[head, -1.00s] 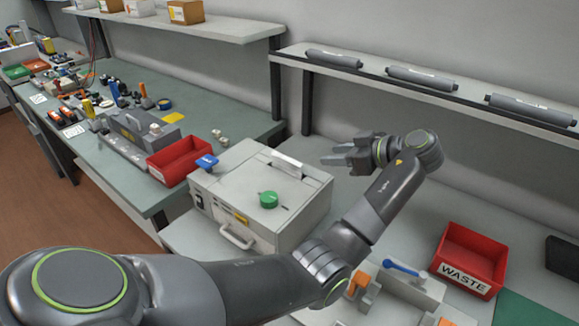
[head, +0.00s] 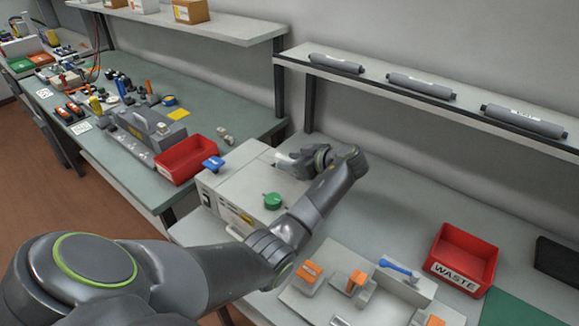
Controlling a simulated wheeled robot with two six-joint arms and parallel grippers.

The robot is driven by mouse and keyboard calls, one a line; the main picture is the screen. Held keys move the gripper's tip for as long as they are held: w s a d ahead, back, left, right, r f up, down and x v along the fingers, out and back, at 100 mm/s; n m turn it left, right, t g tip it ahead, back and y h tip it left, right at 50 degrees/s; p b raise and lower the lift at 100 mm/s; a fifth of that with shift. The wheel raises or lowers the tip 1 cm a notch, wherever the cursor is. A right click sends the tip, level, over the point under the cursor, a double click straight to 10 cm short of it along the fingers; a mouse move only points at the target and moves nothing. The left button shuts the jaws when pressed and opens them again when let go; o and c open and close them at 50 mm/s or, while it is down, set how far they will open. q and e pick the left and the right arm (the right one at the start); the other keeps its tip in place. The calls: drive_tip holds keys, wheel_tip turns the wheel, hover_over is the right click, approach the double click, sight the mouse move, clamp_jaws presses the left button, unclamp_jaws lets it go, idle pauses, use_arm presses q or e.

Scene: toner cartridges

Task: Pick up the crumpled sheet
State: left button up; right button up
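The grey box machine (head: 232,178) stands on the bench at the middle, with a green knob (head: 273,201) and a blue handle (head: 213,163) on it. A small whitish piece (head: 283,156) shows at the slot in its top, mostly covered by my gripper; it may be the crumpled sheet, but creases are too small to tell. My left gripper (head: 290,161) is at the slot, with its fingers beside or around that piece. Whether the fingers are closed on it cannot be made out. My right gripper is not in view.
A red WASTE bin (head: 464,254) stands at the right, near a fixture with orange clamps (head: 357,280) and a blue lever (head: 399,267). Rollers (head: 421,86) lie on the shelf above. A red tray (head: 187,160) is on the left bench. The bench behind the fixture is clear.

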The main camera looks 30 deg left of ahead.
use_arm(q)
drive_tip(key=shift+a+f, duration=0.25)
drive_tip(key=shift+a, duration=0.25)
drive_tip(key=shift+d, duration=0.1)
clamp_jaws()
